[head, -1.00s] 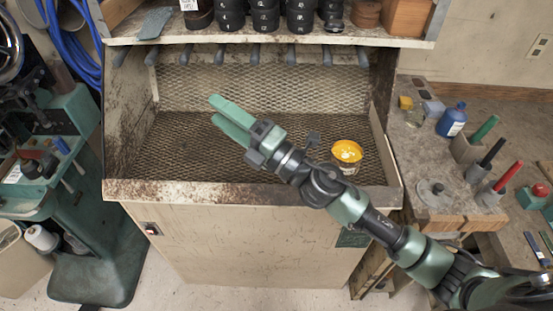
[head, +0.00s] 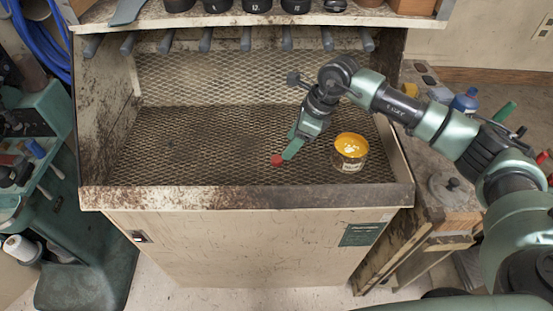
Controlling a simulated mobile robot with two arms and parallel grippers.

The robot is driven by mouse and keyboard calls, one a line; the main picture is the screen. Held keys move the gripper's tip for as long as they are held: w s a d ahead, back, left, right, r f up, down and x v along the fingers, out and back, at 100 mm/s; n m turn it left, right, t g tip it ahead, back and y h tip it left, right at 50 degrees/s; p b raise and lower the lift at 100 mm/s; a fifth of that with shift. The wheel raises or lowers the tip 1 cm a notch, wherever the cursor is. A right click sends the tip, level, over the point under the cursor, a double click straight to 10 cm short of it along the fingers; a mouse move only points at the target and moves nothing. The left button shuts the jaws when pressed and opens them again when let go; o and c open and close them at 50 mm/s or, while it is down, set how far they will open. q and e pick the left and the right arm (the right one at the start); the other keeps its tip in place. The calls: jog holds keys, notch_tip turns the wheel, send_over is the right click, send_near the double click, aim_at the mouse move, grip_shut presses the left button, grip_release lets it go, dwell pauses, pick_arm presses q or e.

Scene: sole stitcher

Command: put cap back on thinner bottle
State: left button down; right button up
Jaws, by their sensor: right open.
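A small red cap (head: 277,160) lies on the dark mesh floor of the booth, left of a glass jar. My right gripper (head: 291,143) is open and points down beside the cap. Its fingertips are right at the cap's upper right side; I cannot tell whether they touch it. A blue bottle (head: 464,102) with a white label stands on the right bench, partly hidden by my right arm. I cannot tell whether its mouth is covered or whether it is the thinner bottle. My left gripper is out of view.
The booth's front lip (head: 240,197) is raised. The mesh to the left is clear. A grey round lidded thing (head: 447,186) sits on the right bench.

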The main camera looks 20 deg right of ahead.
aim_at(278, 159)
jog(key=shift+p+x, duration=0.45)
jog(key=shift+x, duration=0.8)
jog(key=shift+w+a+f, duration=0.1)
jog(key=shift+f, duration=0.05)
jog(key=p+x, duration=0.1)
jog(key=x, duration=0.2)
jog(key=p+x, duration=0.1)
jog(key=shift+w+a+f+p, duration=0.1)
jog(key=shift+w+f+p, duration=0.1)
jog(key=shift+w+p, duration=0.15)
jog(key=shift+f, duration=0.25)
jog(key=shift+c, duration=0.3)
grip_shut()
